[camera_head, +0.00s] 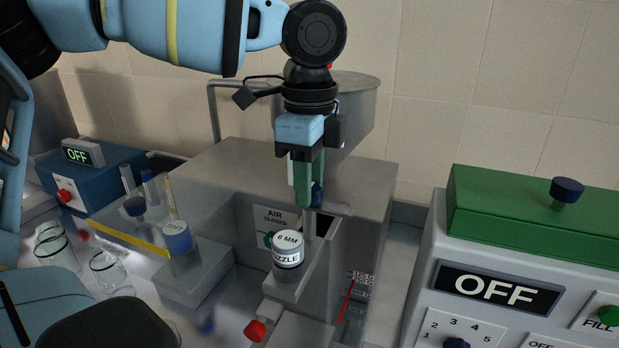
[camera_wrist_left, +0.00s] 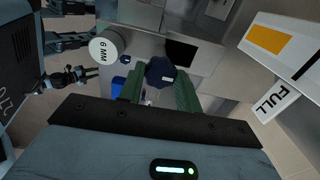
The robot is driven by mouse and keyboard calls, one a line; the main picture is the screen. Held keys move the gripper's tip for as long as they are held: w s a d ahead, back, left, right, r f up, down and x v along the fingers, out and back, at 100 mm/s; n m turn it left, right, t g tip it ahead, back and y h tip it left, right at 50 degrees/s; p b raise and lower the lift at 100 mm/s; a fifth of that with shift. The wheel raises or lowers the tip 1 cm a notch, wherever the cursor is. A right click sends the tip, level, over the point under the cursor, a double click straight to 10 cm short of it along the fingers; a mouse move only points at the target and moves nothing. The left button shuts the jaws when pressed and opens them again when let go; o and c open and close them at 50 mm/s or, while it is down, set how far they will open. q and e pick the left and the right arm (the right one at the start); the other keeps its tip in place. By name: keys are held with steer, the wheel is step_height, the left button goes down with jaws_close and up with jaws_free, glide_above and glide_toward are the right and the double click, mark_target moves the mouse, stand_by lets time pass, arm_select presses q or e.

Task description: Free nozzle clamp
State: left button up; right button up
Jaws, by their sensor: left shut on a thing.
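My left gripper (camera_head: 308,195) points down over the grey machine, its green fingers shut on a dark blue knob (camera_head: 317,195). In the left wrist view the knob (camera_wrist_left: 160,72) sits between the fingertips, with a small pale mark on its side. The grey nozzle (camera_head: 288,251), labelled 6 MM NOZZLE, stands upright in front of the gripper and apart from it; its round top (camera_wrist_left: 110,50) also shows in the left wrist view. What lies under the knob is mostly hidden by the fingers. I do not make out my right gripper.
An AIR CLOSED label (camera_head: 275,218) is behind the nozzle. A red knob (camera_head: 255,330) sits low in front. A control box (camera_head: 500,292) reading OFF, with a green top, stands right. Glass beakers (camera_head: 110,270) and a blue OFF box (camera_head: 100,175) stand left.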

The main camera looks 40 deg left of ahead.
arm_select(q)
steer(key=o, duration=1)
steer(key=shift+c, duration=0.2)
steer(key=shift+r, duration=0.15)
step_height(320, 180, up, 8)
steer(key=shift+f, duration=0.2)
